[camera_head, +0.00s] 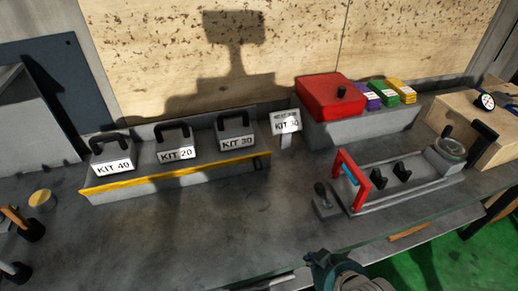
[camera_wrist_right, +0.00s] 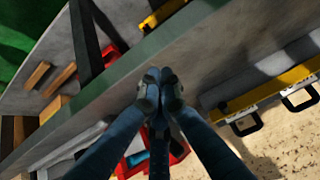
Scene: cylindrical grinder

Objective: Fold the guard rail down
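A red upright frame (camera_head: 353,171), shaped like an arch, stands at the left end of a grey fixture (camera_head: 410,190) on the bench; it looks like the guard rail. A small blue part (camera_head: 349,177) shows within it. My right gripper (camera_head: 338,262) is at the bottom edge of the head view, in front of the bench and apart from the frame. In the right wrist view its two fingers (camera_wrist_right: 160,88) are close together with nothing visible between them. My left gripper is not in view.
A yellow-edged rack (camera_head: 135,183) holds grey kit blocks with black handles on the left. A red box (camera_head: 330,97) stands behind the fixture. The bench front between rack and fixture is clear.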

